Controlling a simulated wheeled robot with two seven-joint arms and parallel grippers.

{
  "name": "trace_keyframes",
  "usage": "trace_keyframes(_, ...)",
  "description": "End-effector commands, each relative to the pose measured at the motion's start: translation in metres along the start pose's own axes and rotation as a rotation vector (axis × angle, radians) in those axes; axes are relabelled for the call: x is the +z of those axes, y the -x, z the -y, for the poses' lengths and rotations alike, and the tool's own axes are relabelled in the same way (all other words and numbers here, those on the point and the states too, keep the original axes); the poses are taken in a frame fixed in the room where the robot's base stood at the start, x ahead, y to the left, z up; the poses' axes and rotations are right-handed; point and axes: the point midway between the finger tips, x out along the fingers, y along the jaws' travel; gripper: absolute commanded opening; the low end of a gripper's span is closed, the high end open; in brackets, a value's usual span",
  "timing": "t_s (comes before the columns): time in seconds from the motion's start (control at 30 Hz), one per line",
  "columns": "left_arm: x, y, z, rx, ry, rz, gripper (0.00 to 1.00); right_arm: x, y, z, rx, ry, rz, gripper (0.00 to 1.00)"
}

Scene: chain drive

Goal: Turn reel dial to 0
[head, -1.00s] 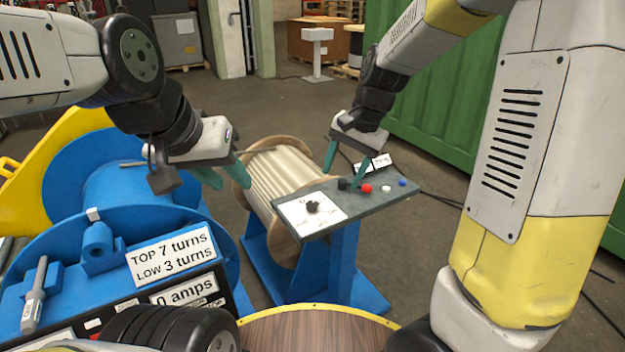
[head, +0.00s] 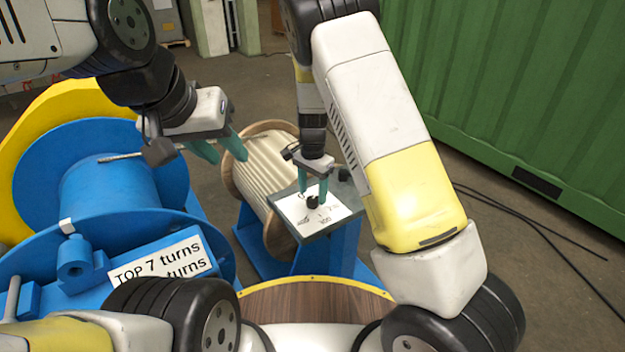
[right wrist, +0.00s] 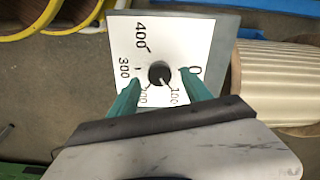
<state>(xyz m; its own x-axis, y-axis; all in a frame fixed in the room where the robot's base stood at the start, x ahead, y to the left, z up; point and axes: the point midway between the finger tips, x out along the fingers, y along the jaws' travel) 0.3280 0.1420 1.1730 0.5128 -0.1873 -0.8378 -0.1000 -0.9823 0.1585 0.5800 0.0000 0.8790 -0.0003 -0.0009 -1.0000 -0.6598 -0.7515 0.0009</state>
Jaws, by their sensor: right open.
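The reel dial is a small black knob (head: 312,202) on a white scale plate (head: 293,210). In the right wrist view the knob (right wrist: 159,73) sits among the marks 0, 100, 300 and 400; another mark is partly hidden by a finger. A mark by the knob seems to point toward 100, but it is small. My right gripper (head: 313,190) is open over the dial. In the right wrist view its green fingertips (right wrist: 160,78) stand apart on either side of the knob, with gaps showing. My left gripper (head: 220,150) is open and empty, left of the cream reel (head: 268,170).
The dial is on a grey panel (head: 318,233) on a blue stand. A blue drum (head: 110,195) with a turns label stands at left. A green container (head: 510,90) stands at right, with cables on the floor.

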Motion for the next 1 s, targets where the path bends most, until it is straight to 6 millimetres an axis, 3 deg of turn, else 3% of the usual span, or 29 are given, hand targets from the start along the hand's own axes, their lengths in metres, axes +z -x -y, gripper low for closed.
trace_keyframes(0.2,0.000,0.000,0.000,0.000,0.000,0.000,0.36,0.000,-0.021,0.000,0.000,0.001,0.000,0.57)
trace_keyframes(0.47,0.000,0.000,0.000,0.000,0.000,0.000,0.36,0.000,-0.023,0.000,-0.001,0.001,0.000,0.57)
trace_keyframes(0.5,0.000,0.000,0.000,0.000,0.000,0.000,0.36,0.000,-0.023,0.000,-0.001,0.001,0.000,0.55)
trace_keyframes(0.8,0.000,0.000,0.000,0.000,0.000,0.000,0.36,0.000,-0.022,0.000,-0.001,0.001,0.000,0.00)
trace_keyframes(1.0,0.000,0.000,0.000,0.000,0.000,0.000,0.36,0.000,-0.022,0.000,-0.002,0.012,0.001,0.00)
